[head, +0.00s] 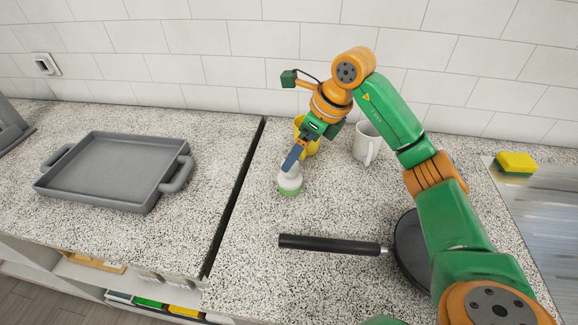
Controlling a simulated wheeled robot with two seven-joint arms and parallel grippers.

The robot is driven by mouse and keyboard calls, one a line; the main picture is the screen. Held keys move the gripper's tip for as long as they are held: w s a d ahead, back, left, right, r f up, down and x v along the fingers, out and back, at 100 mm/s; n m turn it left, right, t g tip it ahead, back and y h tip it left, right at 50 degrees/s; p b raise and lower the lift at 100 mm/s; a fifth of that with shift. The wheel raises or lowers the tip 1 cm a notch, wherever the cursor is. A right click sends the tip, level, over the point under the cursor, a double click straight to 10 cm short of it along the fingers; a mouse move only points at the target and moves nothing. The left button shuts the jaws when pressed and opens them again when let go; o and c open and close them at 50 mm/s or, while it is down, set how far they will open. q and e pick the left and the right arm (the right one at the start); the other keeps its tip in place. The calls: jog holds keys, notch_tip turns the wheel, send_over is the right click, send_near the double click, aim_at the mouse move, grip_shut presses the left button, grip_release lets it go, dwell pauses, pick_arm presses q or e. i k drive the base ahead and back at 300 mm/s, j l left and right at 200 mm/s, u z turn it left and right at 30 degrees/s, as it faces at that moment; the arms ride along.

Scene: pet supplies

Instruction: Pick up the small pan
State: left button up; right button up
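The small pan (408,246) is dark with a long black handle (330,244) and lies on the speckled counter at the lower middle. Its handle points left, and my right arm hides the right side of its body. My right gripper (291,160) reaches across from the right and points down at a small white and green object (290,179), above and apart from the pan's handle. Whether its fingers are open or shut on that object cannot be told. My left gripper is not in view.
A yellow cup (309,145) is partly hidden behind my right gripper, with a white mug (366,146) to its right. A grey two-handled tray (115,168) sits on the left counter, past a dark gap (235,195). A yellow-green sponge (516,163) lies far right. Counter around the handle is clear.

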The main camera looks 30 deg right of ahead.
aim_at(410, 252)
jog(key=k, duration=1.5)
